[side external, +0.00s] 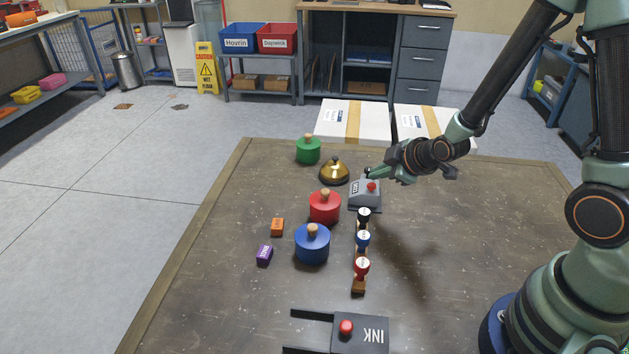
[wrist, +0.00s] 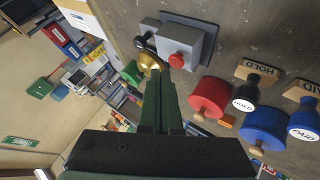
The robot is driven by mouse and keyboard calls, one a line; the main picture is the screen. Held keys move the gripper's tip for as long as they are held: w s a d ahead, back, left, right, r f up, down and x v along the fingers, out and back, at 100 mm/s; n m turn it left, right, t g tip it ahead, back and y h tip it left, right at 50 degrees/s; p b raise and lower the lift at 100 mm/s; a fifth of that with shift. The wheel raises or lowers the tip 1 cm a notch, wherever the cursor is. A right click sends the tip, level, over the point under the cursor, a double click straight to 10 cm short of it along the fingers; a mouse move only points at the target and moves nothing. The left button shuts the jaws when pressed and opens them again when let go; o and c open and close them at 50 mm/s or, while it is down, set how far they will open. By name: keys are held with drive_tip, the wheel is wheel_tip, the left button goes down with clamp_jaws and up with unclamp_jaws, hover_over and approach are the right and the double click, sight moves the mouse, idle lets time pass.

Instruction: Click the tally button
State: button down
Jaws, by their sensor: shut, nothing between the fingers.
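The tally counter is a grey box (side external: 360,201) on the table, with a red button (side external: 371,187) and a small dark knob on top. In the wrist view its grey body (wrist: 196,38) and red button (wrist: 177,61) show just past my fingertips. My gripper (side external: 371,175) is shut and empty, reaching in from the right at the counter's far side. In the wrist view my gripper's fingers (wrist: 160,78) point at the button and look close to it. I cannot tell whether they touch it.
A brass bell (side external: 334,171) stands just left and behind. Red (side external: 325,207), blue (side external: 312,245) and green (side external: 308,151) lidded pots stand nearby. The table's right side is clear.

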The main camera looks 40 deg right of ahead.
drive_tip(key=shift+f, duration=0.1)
idle(0.6)
drive_tip(key=shift+f, duration=0.3)
drive_tip(key=shift+f, duration=0.5)
idle(0.8)
drive_tip(key=shift+r, duration=0.9)
drive_tip(key=shift+r, duration=2.5)
